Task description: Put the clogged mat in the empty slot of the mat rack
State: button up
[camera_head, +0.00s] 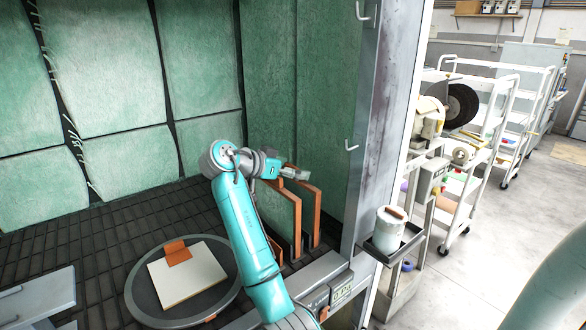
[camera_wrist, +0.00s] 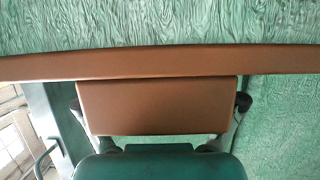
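Two upright brown-edged panels, which look like mats, stand at the right of the green booth: a nearer one (camera_head: 297,222) and a farther one (camera_head: 317,212). My gripper (camera_head: 302,174) is at their upper edges. In the wrist view a long brown edge (camera_wrist: 160,63) crosses the picture, with a brown block (camera_wrist: 155,106) below it. My fingertips (camera_wrist: 159,103) are wide apart, one at each end of the block, touching or nearly touching it. I cannot tell whether they grip it. The rack's slots are hidden, and I cannot tell which panel is the clogged mat.
A round turntable (camera_head: 142,304) bears a pale board (camera_head: 190,277) with an orange-brown block (camera_head: 177,252) on it. A metal post (camera_head: 385,120) stands right of the panels. Green padded walls close the booth.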

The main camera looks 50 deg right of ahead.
jog(key=shift+r, duration=0.15)
jog(key=v, duration=1.2)
dwell(0.5)
